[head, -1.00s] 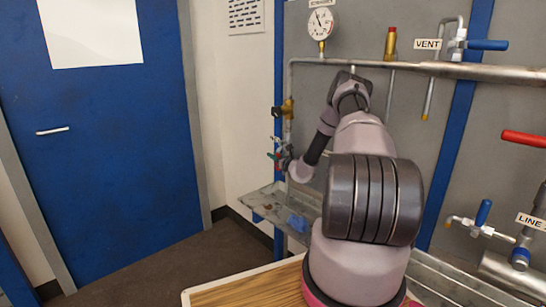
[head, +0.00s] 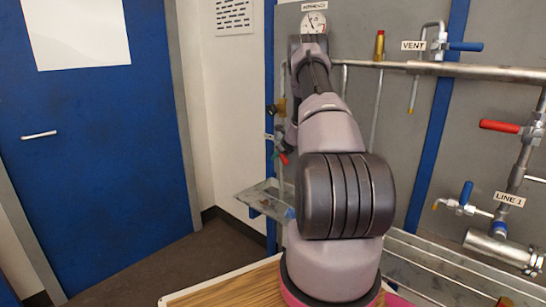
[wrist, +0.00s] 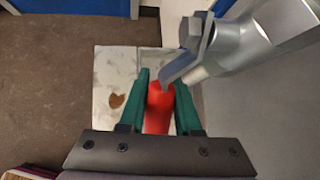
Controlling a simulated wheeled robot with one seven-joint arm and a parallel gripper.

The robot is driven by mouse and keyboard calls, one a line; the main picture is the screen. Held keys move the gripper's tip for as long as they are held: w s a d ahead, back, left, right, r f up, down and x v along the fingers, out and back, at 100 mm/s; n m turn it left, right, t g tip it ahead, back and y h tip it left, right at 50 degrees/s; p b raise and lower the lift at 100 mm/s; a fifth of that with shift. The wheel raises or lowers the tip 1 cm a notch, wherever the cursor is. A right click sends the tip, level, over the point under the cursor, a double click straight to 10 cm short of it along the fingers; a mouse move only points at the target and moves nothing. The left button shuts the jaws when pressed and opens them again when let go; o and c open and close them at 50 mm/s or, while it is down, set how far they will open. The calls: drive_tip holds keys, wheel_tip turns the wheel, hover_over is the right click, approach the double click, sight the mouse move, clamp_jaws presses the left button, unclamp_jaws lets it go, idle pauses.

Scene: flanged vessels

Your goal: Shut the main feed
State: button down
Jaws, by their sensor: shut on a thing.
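A red lever handle (wrist: 158,112) sits between the two green fingers of my gripper (wrist: 162,82) in the wrist view, and the fingers are shut on it. A bent metal lever joins the handle to a grey valve body (wrist: 265,40) at the upper right. In the head view the red handle (head: 284,159) shows small beside the vertical pipe at the panel's left edge, slanting downward. My arm hides most of this valve and my gripper there. No label reading main feed is visible.
A blue-handled vent valve (head: 464,46) and a red-handled valve (head: 500,126) are on the right pipework. Line 1 has a blue-handled valve (head: 466,195). A metal tray (head: 262,200) lies below the gripped handle. A blue door (head: 90,150) stands left.

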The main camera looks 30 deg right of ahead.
drive_tip(key=s+g, duration=0.1)
drive_tip(key=r+g+h, duration=0.1)
drive_tip(key=g, duration=0.1)
drive_tip(key=shift+s+d+r+n, duration=0.15)
drive_tip(key=shift+s+d+n, duration=0.15)
drive_tip(key=shift+s, duration=0.05)
drive_tip(key=shift+s+d+r+g+h, duration=0.15)
drive_tip(key=shift+s+r+g+h, duration=0.25)
drive_tip(key=shift+g, duration=0.55)
drive_tip(key=shift+s+d+r+g+h, duration=0.15)
drive_tip(key=shift+s+r+g+h, duration=0.2)
drive_tip(key=shift+g, duration=0.6)
drive_tip(key=c, duration=0.6)
unclamp_jaws()
drive_tip(key=shift+f+y, duration=0.15)
drive_tip(key=shift+y, duration=0.1)
